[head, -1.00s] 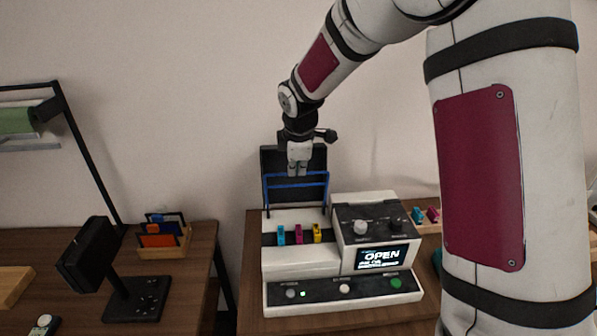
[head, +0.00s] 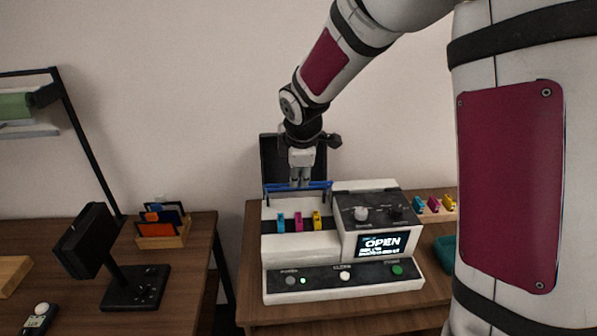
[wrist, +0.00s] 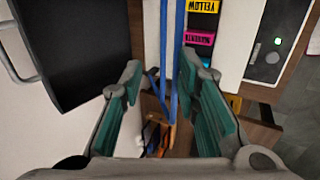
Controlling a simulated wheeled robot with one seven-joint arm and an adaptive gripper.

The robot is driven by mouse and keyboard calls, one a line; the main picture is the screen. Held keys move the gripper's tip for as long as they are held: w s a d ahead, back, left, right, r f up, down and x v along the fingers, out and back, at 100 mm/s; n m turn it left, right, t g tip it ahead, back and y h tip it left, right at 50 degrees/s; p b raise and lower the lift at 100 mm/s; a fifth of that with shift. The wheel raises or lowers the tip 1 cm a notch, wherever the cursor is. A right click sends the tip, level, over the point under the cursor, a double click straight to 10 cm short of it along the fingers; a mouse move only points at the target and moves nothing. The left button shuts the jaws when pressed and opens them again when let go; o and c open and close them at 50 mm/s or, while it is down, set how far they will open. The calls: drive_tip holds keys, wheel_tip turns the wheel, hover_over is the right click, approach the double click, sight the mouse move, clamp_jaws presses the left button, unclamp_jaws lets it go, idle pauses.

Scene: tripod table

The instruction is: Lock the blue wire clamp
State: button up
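The blue wire clamp (head: 283,187) is a thin blue frame across the back of the white machine (head: 290,245), in front of its raised black lid (head: 276,160). Its bars look tipped forward, above the cyan, magenta and yellow cartridges (head: 298,221). My gripper (head: 300,184) points down at the middle of the clamp. In the wrist view, my gripper (wrist: 165,90) has its teal-padded fingers wide apart, with the blue wires (wrist: 175,60) running between them. I cannot tell whether a finger touches the wire. The machine's display (head: 381,244) reads OPEN.
A knob panel (head: 375,213) stands right of the cartridges, and a button strip (head: 345,278) runs along the front. More coloured cartridges (head: 433,204) sit at the right. A second table on the left holds a black stand (head: 135,287) and a card holder (head: 162,240).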

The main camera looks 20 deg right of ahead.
drive_tip(key=s+a+r+p, duration=0.2)
drive_tip(key=s+r+p, duration=0.7)
drive_tip(key=s, duration=0.3)
drive_tip(key=shift+a+r+p, duration=0.2)
drive_tip(key=shift+r+p, duration=0.15)
drive_tip(key=shift+r, duration=0.15)
idle(1.0)
idle(0.3)
drive_tip(key=v, duration=1.2)
drive_tip(key=s+d+r+m, duration=0.1)
drive_tip(key=s+d+m, duration=0.1)
drive_tip(key=s+m, duration=0.6)
drive_tip(key=s+d+r+m+y+b, duration=0.1)
drive_tip(key=s+d+m, duration=0.1)
drive_tip(key=s+m, duration=0.5)
drive_tip(key=s, duration=0.6)
drive_tip(key=shift+s+d+m+t, duration=0.15)
drive_tip(key=shift+s+m+t, duration=0.15)
drive_tip(key=shift+s+m, duration=0.1)
drive_tip(key=shift+r, duration=0.15)
